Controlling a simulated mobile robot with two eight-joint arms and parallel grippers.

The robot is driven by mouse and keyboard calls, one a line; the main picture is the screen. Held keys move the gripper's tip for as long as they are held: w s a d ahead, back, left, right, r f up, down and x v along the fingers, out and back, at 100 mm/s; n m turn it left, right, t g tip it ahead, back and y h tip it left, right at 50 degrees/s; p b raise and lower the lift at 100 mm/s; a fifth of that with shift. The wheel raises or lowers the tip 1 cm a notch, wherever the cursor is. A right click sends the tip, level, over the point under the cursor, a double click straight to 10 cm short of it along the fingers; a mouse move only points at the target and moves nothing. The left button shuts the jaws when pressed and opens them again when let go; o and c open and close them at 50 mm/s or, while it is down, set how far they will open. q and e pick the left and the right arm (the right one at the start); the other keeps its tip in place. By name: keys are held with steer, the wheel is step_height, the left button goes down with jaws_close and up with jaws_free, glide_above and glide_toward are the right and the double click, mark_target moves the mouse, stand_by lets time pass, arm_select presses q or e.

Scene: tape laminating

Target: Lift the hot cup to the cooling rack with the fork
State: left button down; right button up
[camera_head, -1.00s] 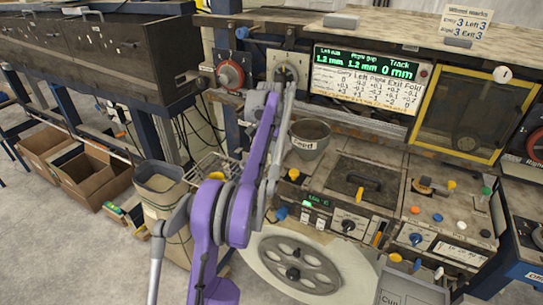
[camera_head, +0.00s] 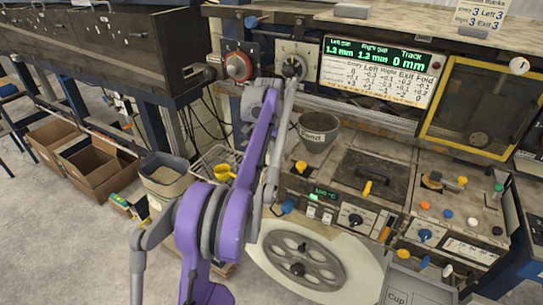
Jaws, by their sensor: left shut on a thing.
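My left arm reaches up across the middle, and its gripper (camera_head: 291,72) is at the dark knob (camera_head: 292,66) on the pale square panel left of the screen. The gripper is shut on what looks like this knob; the fingers partly hide it. A grey round cup (camera_head: 318,133) with a small label stands on the machine top, right of my forearm and apart from the gripper. A wire rack (camera_head: 212,157) shows partly behind my arm at left; I cannot tell whether it is the cooling rack. I cannot make out a fork. My right gripper is not in view.
A red dial (camera_head: 238,66) sits left of the knob. The lit screen (camera_head: 375,72) and a yellow-framed window (camera_head: 478,108) are to the right. A spoked wheel (camera_head: 300,262) lies below. A grey bin marked Cup (camera_head: 405,283) is at lower right.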

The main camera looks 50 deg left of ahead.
arm_select(q)
steer(key=shift+s+d+b, duration=0.25)
steer(key=shift+s+d, duration=0.05)
steer(key=shift+s, duration=0.65)
steer(key=shift+s+d+b, duration=0.25)
steer(key=shift+s+d, duration=0.05)
steer(key=shift+s, duration=0.6)
steer(key=shift+s+d, duration=0.25)
steer(key=shift+s, duration=0.5)
steer(key=shift+s+d, duration=0.25)
steer(key=shift+s, duration=0.5)
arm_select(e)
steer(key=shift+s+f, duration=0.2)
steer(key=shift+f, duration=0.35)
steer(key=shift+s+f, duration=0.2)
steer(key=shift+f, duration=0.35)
arm_select(q)
steer(key=shift+r, duration=0.15)
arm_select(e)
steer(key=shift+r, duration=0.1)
arm_select(q)
step_height(320, 180, up, 7)
steer(key=p, duration=0.3)
steer(key=shift+p, duration=0.3)
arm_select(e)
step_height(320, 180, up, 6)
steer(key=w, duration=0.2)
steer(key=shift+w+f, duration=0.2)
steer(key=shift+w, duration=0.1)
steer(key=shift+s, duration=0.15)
